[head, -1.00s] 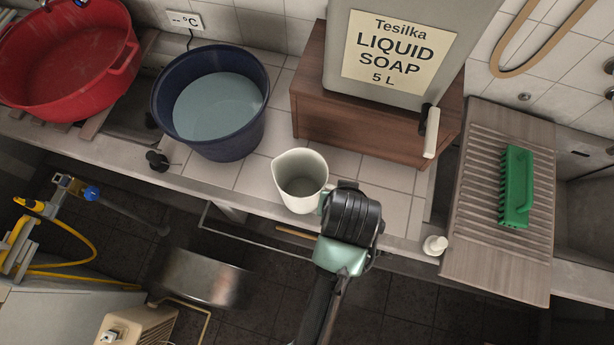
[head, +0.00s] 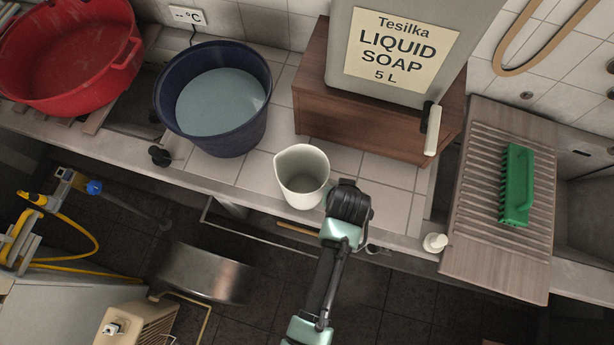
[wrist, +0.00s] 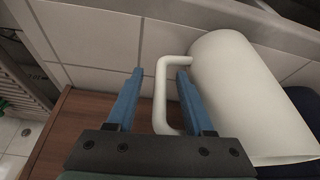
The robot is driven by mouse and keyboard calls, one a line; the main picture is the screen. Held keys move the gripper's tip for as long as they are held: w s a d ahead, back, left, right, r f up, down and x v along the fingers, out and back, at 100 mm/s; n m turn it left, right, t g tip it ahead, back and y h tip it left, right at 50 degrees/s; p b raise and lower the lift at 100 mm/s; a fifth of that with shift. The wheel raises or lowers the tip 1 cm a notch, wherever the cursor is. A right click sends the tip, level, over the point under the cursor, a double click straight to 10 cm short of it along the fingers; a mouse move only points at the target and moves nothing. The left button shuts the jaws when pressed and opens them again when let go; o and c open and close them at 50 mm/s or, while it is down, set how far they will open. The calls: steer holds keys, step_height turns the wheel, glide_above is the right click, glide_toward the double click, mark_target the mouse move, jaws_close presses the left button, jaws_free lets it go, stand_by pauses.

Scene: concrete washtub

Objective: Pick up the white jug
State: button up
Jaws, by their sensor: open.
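The white jug (head: 302,180) stands upright on the tiled counter near its front edge, with its open top showing in the head view. In the wrist view the jug (wrist: 245,95) fills the right side. Its handle (wrist: 160,95) sits between my gripper's two blue fingers (wrist: 160,78), with a gap to the left finger. The right finger is between the handle and the jug body; I cannot tell if it touches. My gripper is open. In the head view my gripper is just right of the jug, and its fingers are hidden by my wrist.
A dark blue bucket of water (head: 160,100) stands behind left of the jug. A wooden box (head: 375,130) carrying a grey soap container (head: 400,50) is behind right. A red tub (head: 125,60) is far left. A green brush (head: 516,185) lies on a washboard (head: 475,230) at right.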

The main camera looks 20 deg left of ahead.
steer(key=shift+f, duration=0.1)
jaws_close()
stand_by(1.4)
